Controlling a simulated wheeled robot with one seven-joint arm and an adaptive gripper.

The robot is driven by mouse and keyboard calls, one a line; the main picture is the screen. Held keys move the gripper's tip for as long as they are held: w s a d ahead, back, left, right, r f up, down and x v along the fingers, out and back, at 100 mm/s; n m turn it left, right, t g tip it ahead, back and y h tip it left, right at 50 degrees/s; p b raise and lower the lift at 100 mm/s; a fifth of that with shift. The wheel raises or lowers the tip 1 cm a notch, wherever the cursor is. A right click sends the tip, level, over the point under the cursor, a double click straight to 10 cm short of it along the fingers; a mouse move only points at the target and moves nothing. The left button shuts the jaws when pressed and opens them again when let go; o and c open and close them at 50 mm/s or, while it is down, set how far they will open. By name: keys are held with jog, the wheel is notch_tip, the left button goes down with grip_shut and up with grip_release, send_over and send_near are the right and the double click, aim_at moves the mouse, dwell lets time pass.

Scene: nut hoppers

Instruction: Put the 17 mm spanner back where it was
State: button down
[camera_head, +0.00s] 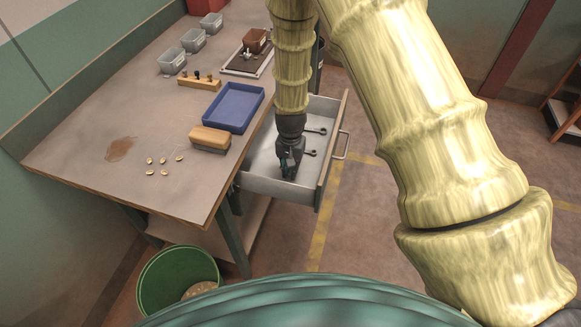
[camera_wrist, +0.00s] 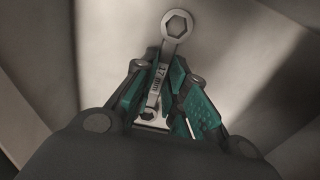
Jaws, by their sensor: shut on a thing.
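The 17 mm spanner (camera_wrist: 177,27) shows in the wrist view, a pale grey metal spanner with a ring end and "17 mm" marked on its shank. My gripper (camera_wrist: 165,88) is shut on its shank, with the ring end sticking out beyond the fingers. In the head view my gripper (camera_head: 287,168) points down inside the open drawer (camera_head: 262,184), near its front left part. The spanner is hidden or too small to make out there. Two other dark spanners (camera_head: 316,130) and (camera_head: 309,153) lie in the drawer to the right of my gripper. Whether the held spanner touches the drawer floor I cannot tell.
The workbench (camera_head: 100,110) carries a blue tray (camera_head: 259,97), a wooden block brush (camera_head: 209,138), several brass nuts (camera_head: 164,173), grey hoppers (camera_head: 172,62) and a wooden rack (camera_head: 199,84). A green bin (camera_head: 150,275) stands on the floor. The drawer walls surround my gripper.

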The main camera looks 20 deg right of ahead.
jog(key=c, duration=1.5)
grip_release()
jog(key=shift+f, duration=0.1)
jog(key=shift+o, duration=0.2)
notch_tip(320, 180, up, 12)
jog(key=b, duration=0.2)
jog(key=shift+r, duration=0.2)
